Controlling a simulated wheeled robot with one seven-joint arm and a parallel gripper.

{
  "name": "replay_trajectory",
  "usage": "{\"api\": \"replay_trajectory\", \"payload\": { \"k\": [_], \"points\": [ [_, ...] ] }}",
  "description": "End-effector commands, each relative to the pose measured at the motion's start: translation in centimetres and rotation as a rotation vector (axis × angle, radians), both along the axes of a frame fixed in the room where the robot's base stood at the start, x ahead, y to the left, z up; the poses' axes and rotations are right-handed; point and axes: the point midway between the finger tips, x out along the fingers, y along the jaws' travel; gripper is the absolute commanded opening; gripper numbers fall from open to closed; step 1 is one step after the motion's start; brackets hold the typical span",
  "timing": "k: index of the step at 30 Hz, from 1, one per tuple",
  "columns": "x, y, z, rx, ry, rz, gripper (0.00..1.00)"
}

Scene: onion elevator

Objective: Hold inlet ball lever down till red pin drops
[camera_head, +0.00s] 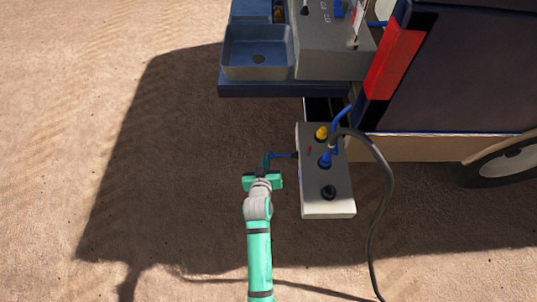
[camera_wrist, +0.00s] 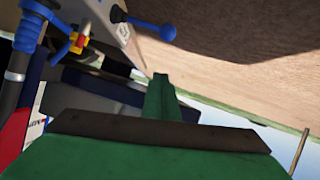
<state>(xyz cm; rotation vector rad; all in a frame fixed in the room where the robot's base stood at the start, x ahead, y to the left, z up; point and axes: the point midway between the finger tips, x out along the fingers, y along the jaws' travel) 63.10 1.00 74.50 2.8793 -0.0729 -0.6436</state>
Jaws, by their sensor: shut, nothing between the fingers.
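The blue ball lever (camera_head: 284,155) sticks out from the left side of the pale box (camera_head: 335,195) in the head view. In the wrist view the lever (camera_wrist: 143,23) is a blue rod with a round ball at its free end, close to level in the picture. My gripper (camera_head: 265,164) is at the lever's outer end. In the wrist view my gripper (camera_wrist: 161,80) is shut and empty, with its fingertips below the ball in the picture and a visible gap between. A small red mark on the box top (camera_head: 309,149) may be the red pin; its height is unclear.
A yellow knob (camera_head: 321,132), a blue hose fitting (camera_head: 325,160) and a black cap (camera_head: 328,192) stand on the box. A dark hose (camera_head: 388,190) hangs to the right. A grey sink (camera_head: 258,52) is above in the picture. Open ground lies to the left.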

Motion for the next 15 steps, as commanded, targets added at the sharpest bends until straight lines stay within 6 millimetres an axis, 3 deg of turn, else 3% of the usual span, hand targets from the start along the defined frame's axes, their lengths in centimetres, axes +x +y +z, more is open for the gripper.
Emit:
{"api": "replay_trajectory", "payload": {
  "k": [12, 15],
  "points": [
    [7.2, 0.0, -3.1, -0.001, -0.002, 0.011, 0.0],
    [7.0, -0.2, -4.7, 0.001, 0.003, 0.01, 0.0]
  ]
}}
